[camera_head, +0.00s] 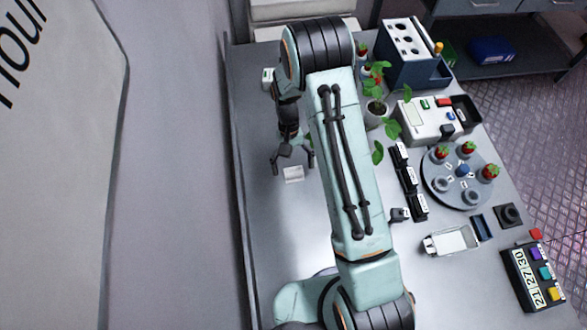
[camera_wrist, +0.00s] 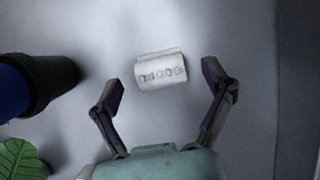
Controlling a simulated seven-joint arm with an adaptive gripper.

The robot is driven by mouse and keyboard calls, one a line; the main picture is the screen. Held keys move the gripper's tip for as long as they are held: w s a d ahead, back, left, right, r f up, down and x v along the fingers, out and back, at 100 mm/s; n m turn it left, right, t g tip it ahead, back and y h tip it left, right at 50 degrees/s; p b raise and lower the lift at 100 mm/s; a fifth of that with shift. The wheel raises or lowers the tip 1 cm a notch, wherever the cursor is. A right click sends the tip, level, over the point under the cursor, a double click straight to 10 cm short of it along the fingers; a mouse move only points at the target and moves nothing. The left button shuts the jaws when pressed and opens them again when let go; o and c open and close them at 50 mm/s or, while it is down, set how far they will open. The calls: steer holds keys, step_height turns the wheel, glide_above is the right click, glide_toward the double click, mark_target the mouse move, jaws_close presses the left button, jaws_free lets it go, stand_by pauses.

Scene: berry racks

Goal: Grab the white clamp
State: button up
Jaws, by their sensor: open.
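A small white piece (camera_head: 293,174), which I take to be the white clamp, lies on the grey table just beyond my gripper in the head view. The wrist view shows it as a white block (camera_wrist: 160,70) with a raised strip along its top edge and dark markings across its face. My gripper (camera_head: 292,162) is open and empty, with its fingers pointing at the clamp. In the wrist view, the open fingers (camera_wrist: 162,82) stand to the left and right of the clamp, with a gap on each side.
A dark pot (camera_wrist: 50,82) and a green leaf (camera_wrist: 20,160) are left of my gripper in the wrist view. A potted plant (camera_head: 376,108), a white device (camera_head: 425,122) and a round turntable (camera_head: 462,186) stand right of my arm.

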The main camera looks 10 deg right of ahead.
steer(key=shift+s+f, duration=0.25)
steer(key=shift+f, duration=0.4)
steer(key=c, duration=0.9)
